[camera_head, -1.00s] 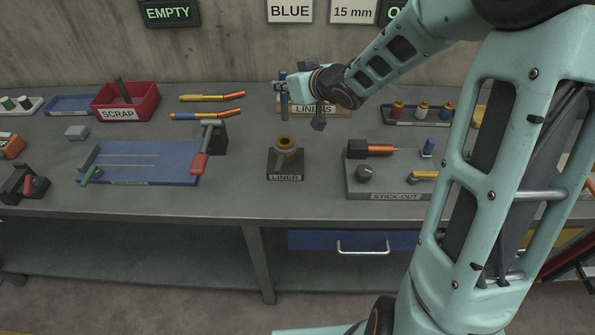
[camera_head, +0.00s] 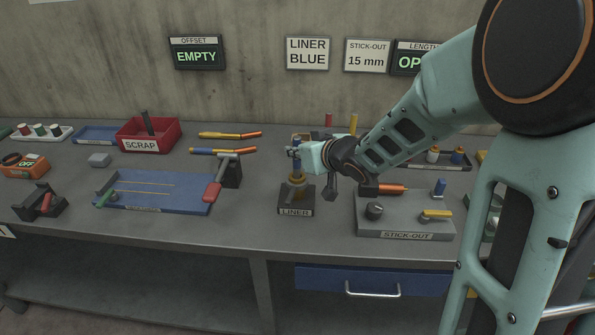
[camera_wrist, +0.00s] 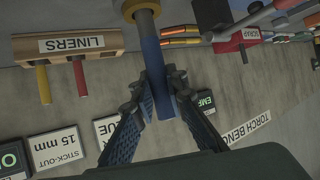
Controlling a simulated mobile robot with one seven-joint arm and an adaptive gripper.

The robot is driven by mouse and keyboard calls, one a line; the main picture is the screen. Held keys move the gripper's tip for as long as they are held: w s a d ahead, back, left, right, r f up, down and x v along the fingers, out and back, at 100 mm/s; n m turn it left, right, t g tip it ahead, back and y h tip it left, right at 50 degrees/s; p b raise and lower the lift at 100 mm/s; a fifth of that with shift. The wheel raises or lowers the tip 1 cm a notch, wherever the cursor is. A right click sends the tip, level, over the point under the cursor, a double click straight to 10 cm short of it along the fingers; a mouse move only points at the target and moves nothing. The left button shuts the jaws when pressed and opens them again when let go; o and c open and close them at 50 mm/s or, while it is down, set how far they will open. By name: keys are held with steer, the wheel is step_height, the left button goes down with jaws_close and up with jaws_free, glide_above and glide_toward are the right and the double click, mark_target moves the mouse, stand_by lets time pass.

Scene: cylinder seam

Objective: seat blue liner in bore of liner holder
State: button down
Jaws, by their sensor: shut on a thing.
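The blue liner (camera_head: 297,165) is an upright blue rod in my gripper (camera_head: 296,153). My gripper is shut on it and stands over the liner holder (camera_head: 294,209), a dark block with a brass collar and a LINER label. In the wrist view, the blue liner (camera_wrist: 152,55) runs between my fingers (camera_wrist: 160,92) to the brass collar (camera_wrist: 142,8) at the top edge. The liner's lower end meets the collar's mouth there. How far it sits inside the bore is hidden.
The LINERS rack (camera_wrist: 115,42) with a yellow liner (camera_wrist: 43,84) and a red liner (camera_wrist: 80,77) stands behind. The stick-out fixture (camera_head: 400,228) is close on the right. A red-handled lever (camera_head: 213,192) and blue board (camera_head: 150,195) lie left. A sign reads LINER BLUE (camera_head: 307,53).

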mark_target(299, 163)
steer(key=shift+f+b, duration=0.55)
steer(key=shift+f, duration=1.35)
steer(key=shift+f, duration=0.15)
steer(key=c, duration=1.9)
jaws_free()
steer(key=shift+c, duration=0.2)
